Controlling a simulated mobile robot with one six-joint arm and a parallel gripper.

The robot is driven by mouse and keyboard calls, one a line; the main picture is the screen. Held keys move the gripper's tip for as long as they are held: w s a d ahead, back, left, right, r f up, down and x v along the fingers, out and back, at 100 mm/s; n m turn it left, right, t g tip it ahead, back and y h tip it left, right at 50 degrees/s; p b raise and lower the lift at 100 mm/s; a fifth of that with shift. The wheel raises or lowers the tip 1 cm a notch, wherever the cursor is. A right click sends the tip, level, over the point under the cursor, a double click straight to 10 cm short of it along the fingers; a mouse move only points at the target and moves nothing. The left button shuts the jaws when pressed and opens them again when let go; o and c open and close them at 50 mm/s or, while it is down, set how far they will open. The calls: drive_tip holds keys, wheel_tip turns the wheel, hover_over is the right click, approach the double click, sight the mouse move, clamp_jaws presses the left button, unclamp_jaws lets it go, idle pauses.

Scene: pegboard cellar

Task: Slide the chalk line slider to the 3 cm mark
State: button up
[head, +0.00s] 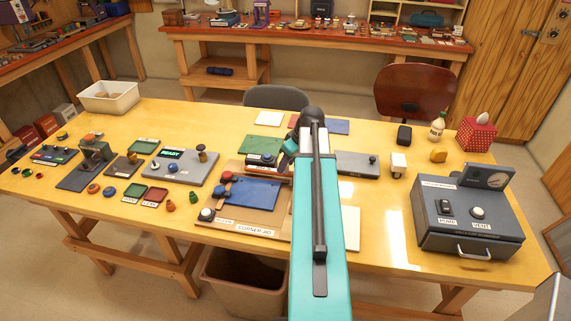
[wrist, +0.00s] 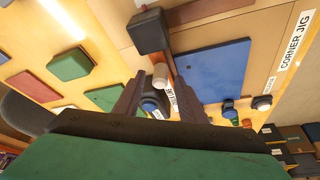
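I cannot clearly pick out the chalk line slider or a 3 cm mark. A flat grey panel (head: 352,161) with a dark knob (head: 373,159) and a small label lies right of my arm in the head view; its label is too small to read. My gripper (wrist: 159,80) has its two dark fingers apart in the wrist view. Between them, beyond the tips, show a pale cylinder (wrist: 161,75) and a dark block with a blue round top (wrist: 150,105). I cannot tell whether either touches a finger. In the head view my arm hides most of the gripper.
The corner jig board (head: 239,230) with a blue plate (head: 250,192) lies left of my arm. A grey box with a gauge (head: 468,216) stands at the right. Several boards and small knobs fill the left.

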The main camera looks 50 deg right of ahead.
drive_tip(key=shift+w+f, duration=0.2)
drive_tip(key=shift+f, duration=0.45)
clamp_jaws()
